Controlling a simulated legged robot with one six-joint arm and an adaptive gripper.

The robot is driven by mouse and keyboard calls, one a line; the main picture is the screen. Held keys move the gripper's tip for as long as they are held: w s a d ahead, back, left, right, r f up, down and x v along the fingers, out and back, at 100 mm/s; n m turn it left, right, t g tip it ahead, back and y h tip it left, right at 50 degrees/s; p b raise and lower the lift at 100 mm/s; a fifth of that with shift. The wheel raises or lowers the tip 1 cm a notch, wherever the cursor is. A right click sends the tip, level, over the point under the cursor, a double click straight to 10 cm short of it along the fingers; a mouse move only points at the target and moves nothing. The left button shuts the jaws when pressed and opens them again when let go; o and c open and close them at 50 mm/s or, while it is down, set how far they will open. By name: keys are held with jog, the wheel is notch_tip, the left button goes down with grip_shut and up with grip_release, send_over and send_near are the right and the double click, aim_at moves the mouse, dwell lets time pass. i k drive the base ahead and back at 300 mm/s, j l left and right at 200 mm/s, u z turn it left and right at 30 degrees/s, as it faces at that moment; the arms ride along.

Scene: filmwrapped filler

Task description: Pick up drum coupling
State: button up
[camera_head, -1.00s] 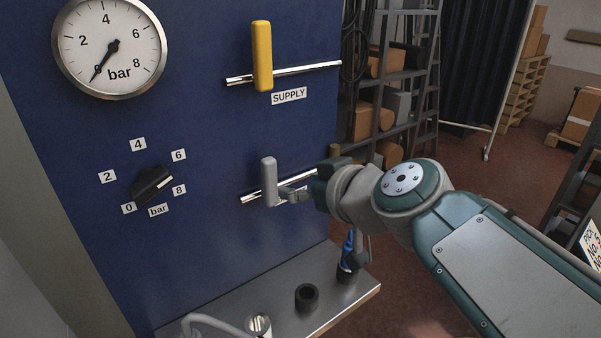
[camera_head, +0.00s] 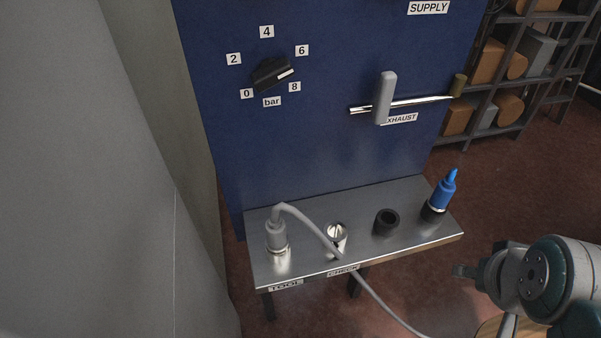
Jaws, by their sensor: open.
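Two couplings stand on the metal shelf (camera_head: 300,260). A grey coupling (camera_head: 276,234) with a grey hose is upright at the left end. A blue coupling (camera_head: 442,193) with a narrow tip stands in a black holder (camera_head: 433,213) at the right end. No readable label tells me which one is the drum coupling. Between them are a silver fitting (camera_head: 336,236) and an empty black holder (camera_head: 386,222). My gripper (camera_head: 464,271) is at the lower right, apart from the shelf and right of its front edge. It is open, with nothing seen in it; its fingers are partly hidden.
The blue panel (camera_head: 310,150) rises behind the shelf, with a black dial (camera_head: 272,74) and a grey exhaust handle (camera_head: 384,98) standing upright. The hose (camera_head: 365,283) droops over the shelf's front edge. A grey wall (camera_head: 110,170) is on the left; a storage rack (camera_head: 508,75) is behind.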

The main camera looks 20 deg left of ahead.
aim_at(277, 239)
jog(key=u, duration=0.4)
jog(key=k+l+u, duration=0.1)
jog(key=u, duration=0.7)
jog(key=k+u, duration=0.1)
jog(key=u, duration=0.35)
